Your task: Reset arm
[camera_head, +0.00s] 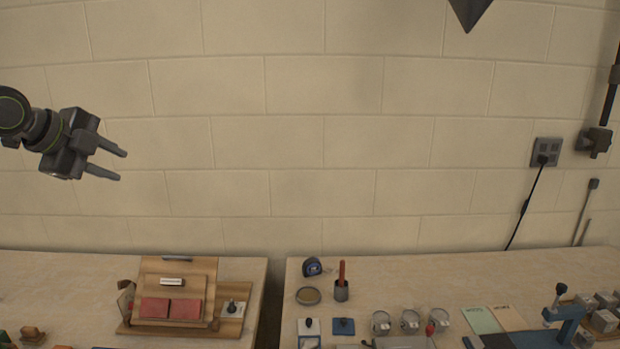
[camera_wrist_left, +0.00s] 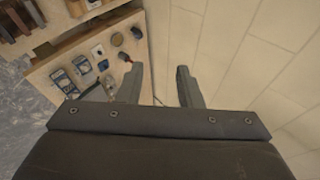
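My left gripper (camera_head: 121,165) is at the left of the head view, raised well above the table and in front of the block wall. Its two fingers are apart with nothing between them. The left wrist view also shows the open fingers (camera_wrist_left: 160,88) with only wall and part of the table behind them. My right gripper does not show in either view.
Two wooden tables (camera_head: 60,275) (camera_head: 440,270) stand along the wall with a narrow gap between. A wall socket (camera_head: 546,151) has a cable.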

